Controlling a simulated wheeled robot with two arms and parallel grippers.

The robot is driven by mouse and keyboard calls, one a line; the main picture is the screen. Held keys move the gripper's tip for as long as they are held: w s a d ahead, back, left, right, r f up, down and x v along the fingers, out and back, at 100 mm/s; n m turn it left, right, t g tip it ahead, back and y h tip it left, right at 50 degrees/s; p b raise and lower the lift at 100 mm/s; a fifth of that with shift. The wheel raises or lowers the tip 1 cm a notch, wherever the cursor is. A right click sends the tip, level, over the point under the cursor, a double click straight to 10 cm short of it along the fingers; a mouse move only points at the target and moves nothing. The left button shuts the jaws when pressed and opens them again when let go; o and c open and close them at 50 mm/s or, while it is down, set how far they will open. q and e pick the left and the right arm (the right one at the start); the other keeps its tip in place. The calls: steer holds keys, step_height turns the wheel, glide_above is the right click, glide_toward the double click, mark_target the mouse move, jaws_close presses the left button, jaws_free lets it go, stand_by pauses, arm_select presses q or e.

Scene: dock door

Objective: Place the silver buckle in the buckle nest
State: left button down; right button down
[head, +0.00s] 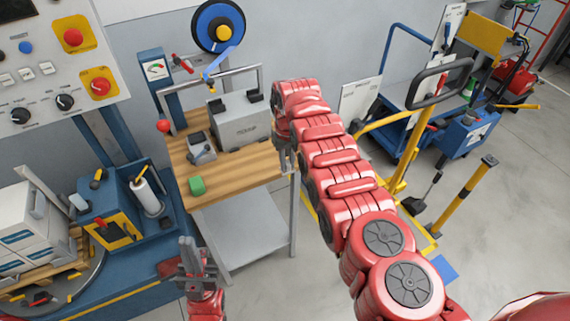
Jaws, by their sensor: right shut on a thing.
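My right gripper (286,158) points down at the right edge of the wooden-topped bench (240,168), beside the grey box-shaped machine. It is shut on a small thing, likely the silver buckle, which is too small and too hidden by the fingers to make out. I cannot pick out the buckle nest for certain; a small grey fixture (202,148) stands on the bench left of the machine. My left gripper (194,256) is low in front of the bench, pointing up, with its fingers apart and nothing seen between them.
The grey machine (240,120) stands at the back of the bench, under a metal frame. A blue workstation (120,215) is at left. A blue cart (405,105) and yellow post (468,200) stand at right.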

steer(key=d+r, duration=0.1)
steer(key=w+d+r, duration=0.1)
steer(key=d, duration=0.1)
steer(key=shift+r+m+b, duration=0.15)
steer(key=shift+m+b, duration=0.25)
steer(key=shift+d+r, duration=0.5)
steer(key=shift+r, duration=0.05)
steer(key=shift+d, duration=0.1)
steer(key=shift+w+d+r+m+b, duration=0.25)
steer(key=shift+d+r+m+b, duration=0.2)
steer(key=shift+d+r, duration=0.4)
steer(key=shift+d, duration=0.2)
